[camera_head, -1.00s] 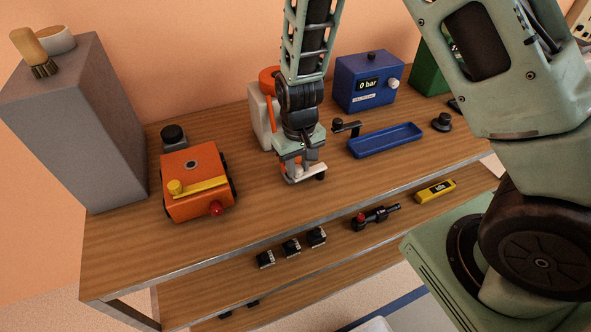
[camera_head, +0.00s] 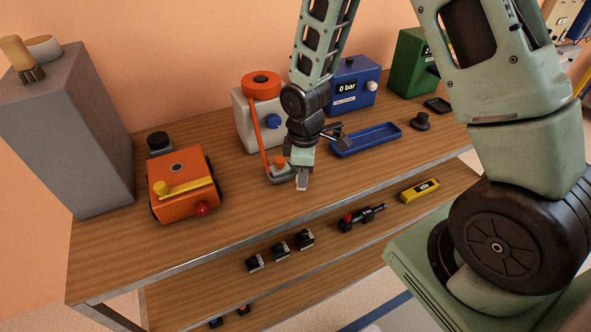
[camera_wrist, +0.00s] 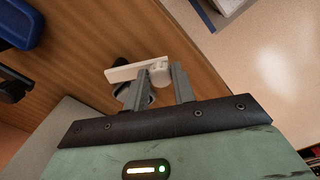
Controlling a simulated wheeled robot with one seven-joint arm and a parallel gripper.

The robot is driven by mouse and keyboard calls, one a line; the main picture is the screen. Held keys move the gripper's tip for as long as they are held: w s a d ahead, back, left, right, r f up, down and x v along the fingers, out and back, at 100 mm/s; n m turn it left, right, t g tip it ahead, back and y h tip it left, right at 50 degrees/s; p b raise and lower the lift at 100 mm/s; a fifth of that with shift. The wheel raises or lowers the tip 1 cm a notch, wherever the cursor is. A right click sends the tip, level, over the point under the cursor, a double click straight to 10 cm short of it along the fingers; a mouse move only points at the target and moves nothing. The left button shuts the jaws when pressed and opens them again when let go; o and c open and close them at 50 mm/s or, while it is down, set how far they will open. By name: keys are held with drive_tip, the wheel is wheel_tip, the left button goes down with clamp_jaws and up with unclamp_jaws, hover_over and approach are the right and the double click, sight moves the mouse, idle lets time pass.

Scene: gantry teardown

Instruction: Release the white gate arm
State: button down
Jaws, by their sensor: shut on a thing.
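The white gate arm (camera_wrist: 130,70) shows in the wrist view as a pale bar with a rounded white end. My gripper (camera_wrist: 159,76) has its two fingers on either side of that rounded end, shut on it. In the head view, my gripper (camera_head: 302,180) points down near the table's front edge, and only a small white part shows at its tips. A dark round part (camera_wrist: 122,90) lies beside the bar, partly hidden by the left finger.
Just left of my gripper stand a white housing (camera_head: 242,118) with an orange cap and a blue knob, and a small orange-topped grey piece (camera_head: 279,170). An orange box (camera_head: 182,190) sits left, a blue tray (camera_head: 365,139) right. The lower shelf holds several small parts.

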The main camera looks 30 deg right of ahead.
drive_tip(key=d+n, duration=0.1)
drive_tip(key=s+d+n+p, duration=0.1)
drive_tip(key=n, duration=0.1)
drive_tip(key=shift+r+n, duration=0.1)
drive_tip(key=shift+n, duration=0.2)
drive_tip(key=shift+d+n+p, duration=0.6)
drive_tip(key=shift+d+n, duration=0.3)
drive_tip(key=shift+n, duration=0.5)
drive_tip(key=c, duration=1.1)
unclamp_jaws()
drive_tip(key=shift+c, duration=0.2)
wheel_tip(320, 180, up, 17)
drive_tip(key=p, duration=0.2)
drive_tip(key=shift+r, duration=0.15)
